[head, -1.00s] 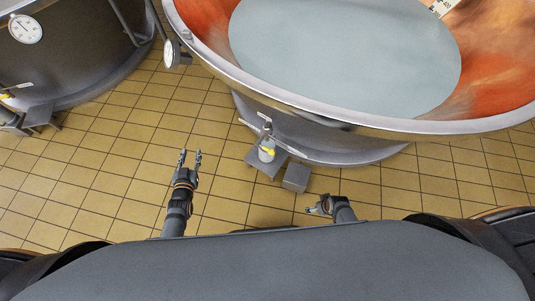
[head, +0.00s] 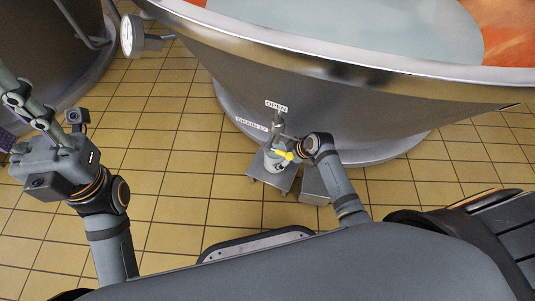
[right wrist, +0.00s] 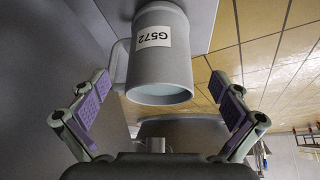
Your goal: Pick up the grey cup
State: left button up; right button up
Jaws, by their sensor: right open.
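The grey cup (right wrist: 160,65) fills the upper middle of the right wrist view, with a white "G572" label and its handle on the left. My left gripper (head: 18,112) is open and empty at the left edge.
A grey block (head: 314,184) is right of the step. Another vat (head: 45,40) is at upper left. Tiled floor (head: 185,155) between them is clear.

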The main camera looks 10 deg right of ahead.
jog(key=b+x, duration=0.6)
jog(key=x, duration=0.1)
jog(key=shift+f, duration=0.3)
jog(key=shift+w+a, duration=0.1)
jog(key=shift+r, duration=0.15)
jog(key=c, duration=1.7)
jog(key=shift+c, duration=0.4)
